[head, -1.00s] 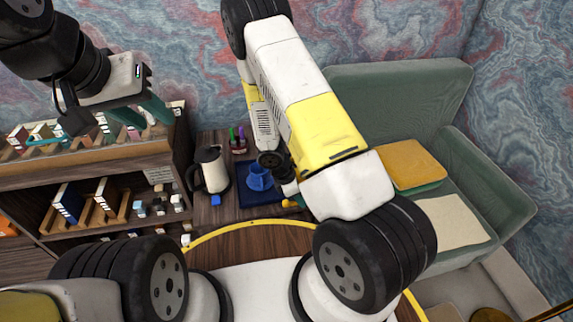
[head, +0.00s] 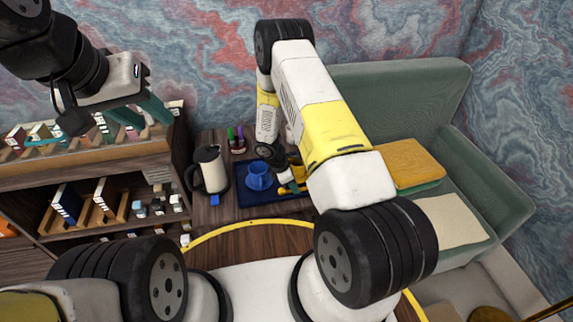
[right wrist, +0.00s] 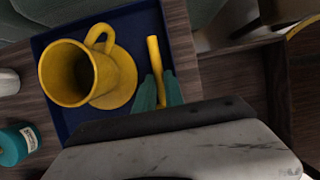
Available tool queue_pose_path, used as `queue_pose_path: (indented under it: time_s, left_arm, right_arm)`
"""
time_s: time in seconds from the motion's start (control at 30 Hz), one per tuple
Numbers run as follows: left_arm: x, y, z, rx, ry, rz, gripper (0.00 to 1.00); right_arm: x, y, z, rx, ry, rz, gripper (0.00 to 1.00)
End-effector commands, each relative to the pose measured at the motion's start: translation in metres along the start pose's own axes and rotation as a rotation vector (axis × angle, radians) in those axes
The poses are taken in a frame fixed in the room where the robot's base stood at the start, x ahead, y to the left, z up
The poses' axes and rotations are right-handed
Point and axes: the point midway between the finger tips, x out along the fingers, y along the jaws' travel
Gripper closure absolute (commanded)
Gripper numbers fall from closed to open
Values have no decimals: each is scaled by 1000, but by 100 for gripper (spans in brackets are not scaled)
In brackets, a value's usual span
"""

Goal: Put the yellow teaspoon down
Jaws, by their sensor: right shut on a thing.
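The yellow teaspoon (right wrist: 153,50) is held between the teal fingers of my right gripper (right wrist: 158,92) in the right wrist view. Its handle stands out beyond the fingertips, over the right edge strip of the blue tray (right wrist: 50,45); I cannot tell whether it touches the tray. A yellow mug (right wrist: 70,75) sits on a yellow saucer (right wrist: 122,75) on the tray, left of the spoon. In the head view my right gripper (head: 287,186) is small and partly hidden at the right of the tray (head: 245,196). My left gripper (head: 140,110) is open and empty by the shelf.
A blue mug (head: 258,172) stands on the tray's left part. A cream kettle (head: 210,170), a small blue block (head: 215,200) and a pen holder (head: 237,145) stand around the tray. A shelf (head: 100,165) is at left, a green sofa (head: 400,90) at right.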

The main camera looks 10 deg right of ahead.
Motion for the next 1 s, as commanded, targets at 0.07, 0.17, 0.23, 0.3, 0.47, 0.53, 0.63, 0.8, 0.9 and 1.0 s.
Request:
queue_pose_path:
  time_s: [0.07,0.17,0.23,0.3,0.47,0.53,0.63,0.8,0.9,1.0]
  left_arm:
    - [0,0,0,0,0,0,64]
    - [0,0,0,0,0,0,64]
    - [0,0,0,0,0,0,64]
    - [0,0,0,0,0,0,64]
    - [0,0,0,0,0,0,64]
    - [0,0,0,0,0,0,64]
    - [0,0,0,0,0,0,64]
    - [0,0,0,0,0,0,64]
    - [0,0,0,0,0,0,64]
    - [0,0,0,0,0,0,64]
  right_arm:
    - [0,0,0,0,0,0,100]
    - [2,0,-1,-1,0,0,79]
    - [1,0,-1,-1,0,0,65]
    - [1,0,-1,-1,0,-1,65]
    - [1,-1,0,-1,-1,-1,65]
    - [0,-1,0,0,-1,-1,65]
    - [-8,0,0,-1,-1,0,65]
    - [-40,0,0,0,1,2,65]
    - [-62,0,0,0,1,2,65]
    - [-83,0,0,1,1,2,65]
